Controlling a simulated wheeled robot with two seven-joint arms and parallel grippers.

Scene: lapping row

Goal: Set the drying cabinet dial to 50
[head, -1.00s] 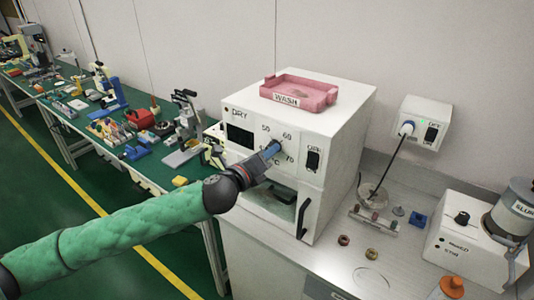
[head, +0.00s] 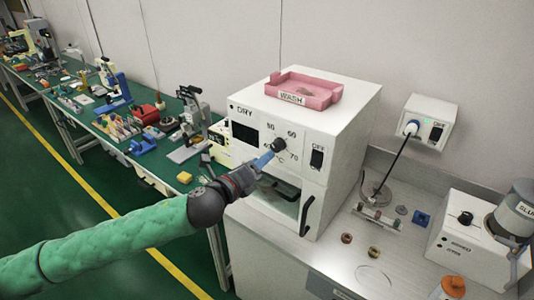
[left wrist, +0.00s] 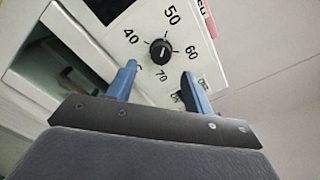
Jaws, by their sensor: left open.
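The drying cabinet (head: 345,125) is a white box marked DRY. Its black round dial (head: 278,145) sits on the front among the numbers 50, 60 and 70. In the left wrist view the dial (left wrist: 161,51) has 40, 50, 60 and 70 around it. A pale mark shows on the knob, but I cannot tell surely which number it points to. My left gripper (head: 264,160) is open just in front of and below the dial. Its blue fingers (left wrist: 157,82) are apart, with the dial beyond their tips and nothing held. My right gripper is not in view.
A black rocker switch (head: 317,157) and a dark display (head: 245,133) flank the dial. A black door handle (head: 307,214) sticks out below. A pink WASH tray (head: 304,88) lies on top. A green bench (head: 165,168) with tools stands left; a metal counter (head: 335,262) lies right.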

